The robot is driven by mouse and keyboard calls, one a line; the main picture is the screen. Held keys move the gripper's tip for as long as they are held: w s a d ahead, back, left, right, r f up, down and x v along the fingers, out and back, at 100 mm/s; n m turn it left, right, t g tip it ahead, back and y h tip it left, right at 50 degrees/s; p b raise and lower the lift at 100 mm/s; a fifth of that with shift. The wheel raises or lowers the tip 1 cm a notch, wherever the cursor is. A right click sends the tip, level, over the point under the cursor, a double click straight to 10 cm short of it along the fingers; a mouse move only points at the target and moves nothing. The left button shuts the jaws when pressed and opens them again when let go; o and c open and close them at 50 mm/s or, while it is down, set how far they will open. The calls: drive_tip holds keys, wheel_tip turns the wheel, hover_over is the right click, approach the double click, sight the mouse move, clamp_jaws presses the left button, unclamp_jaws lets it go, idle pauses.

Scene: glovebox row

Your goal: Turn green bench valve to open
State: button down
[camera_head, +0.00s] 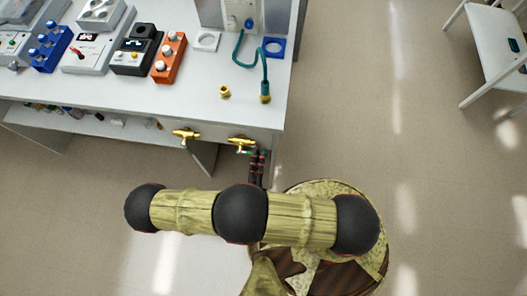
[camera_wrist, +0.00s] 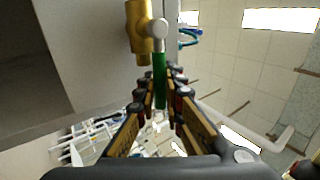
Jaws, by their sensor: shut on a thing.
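The green bench valve has a brass body (camera_head: 241,141) on the front edge of the bench, near its right corner. In the wrist view its brass body (camera_wrist: 138,28) stands at the top, with a pale round hub beside it. Its green lever (camera_wrist: 159,78) extends from the hub down between my fingers. My gripper (camera_wrist: 163,90) is shut on the green lever. In the head view my gripper (camera_head: 257,163) is just below and right of the valve, and most of the lever is hidden there.
A second brass valve (camera_head: 186,134) sits to the left on the same bench edge. The bench top (camera_head: 190,100) carries several coloured instrument boxes and a teal hose (camera_head: 264,75). Open floor lies right of the bench, with a white chair (camera_head: 490,45) at the upper right.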

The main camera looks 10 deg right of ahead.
drive_tip(key=shift+n, duration=0.3)
drive_tip(key=c, duration=1.9)
unclamp_jaws()
drive_tip(key=shift+r, duration=0.1)
